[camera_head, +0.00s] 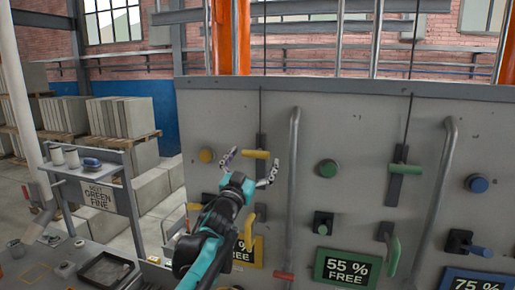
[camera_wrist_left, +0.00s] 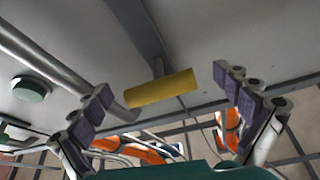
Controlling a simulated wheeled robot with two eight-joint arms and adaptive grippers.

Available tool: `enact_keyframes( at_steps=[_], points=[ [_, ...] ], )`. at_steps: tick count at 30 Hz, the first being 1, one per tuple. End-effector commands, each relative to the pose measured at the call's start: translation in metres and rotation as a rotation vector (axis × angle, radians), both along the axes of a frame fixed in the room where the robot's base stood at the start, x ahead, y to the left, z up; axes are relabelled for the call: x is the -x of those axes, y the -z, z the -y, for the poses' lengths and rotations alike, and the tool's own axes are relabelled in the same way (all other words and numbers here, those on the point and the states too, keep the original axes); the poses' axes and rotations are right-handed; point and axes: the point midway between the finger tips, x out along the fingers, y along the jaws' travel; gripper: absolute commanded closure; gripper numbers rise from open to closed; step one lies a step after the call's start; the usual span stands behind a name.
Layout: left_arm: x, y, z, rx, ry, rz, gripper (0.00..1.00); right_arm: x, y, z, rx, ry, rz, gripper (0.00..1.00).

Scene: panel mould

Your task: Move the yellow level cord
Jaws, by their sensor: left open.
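The yellow level cord's handle (camera_head: 255,154) is a short yellow bar on a dark vertical slide of the grey panel. A thin dark cord runs up from the slide. My left gripper (camera_head: 250,165) is open just in front of the panel, with its fingers spread to either side of the yellow bar. In the left wrist view the yellow bar (camera_wrist_left: 162,88) lies across the gap between the open fingers, apart from both. My right gripper is not in view.
The panel also bears a green handle (camera_head: 405,168), a grey vertical pipe (camera_head: 292,190), a yellow knob (camera_head: 206,155) and a green knob (camera_head: 328,168). A "55 % FREE" sign (camera_head: 347,268) hangs below. A small shelf (camera_head: 85,172) with cups stands left.

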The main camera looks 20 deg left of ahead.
Motion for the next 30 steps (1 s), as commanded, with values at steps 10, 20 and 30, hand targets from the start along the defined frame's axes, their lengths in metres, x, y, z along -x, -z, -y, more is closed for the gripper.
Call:
enact_keyframes(
  at_steps=[10,20,30],
  points=[
    [-0.021,-0.009,0.003,0.001,0.0,0.0,0.0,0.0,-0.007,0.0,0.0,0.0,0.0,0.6],
    [-0.021,-0.008,0.003,0.001,0.0,-0.001,0.47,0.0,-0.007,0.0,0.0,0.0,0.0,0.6],
    [-0.021,-0.007,0.002,0.002,0.0,0.0,0.69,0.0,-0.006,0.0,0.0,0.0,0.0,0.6]
  ],
)
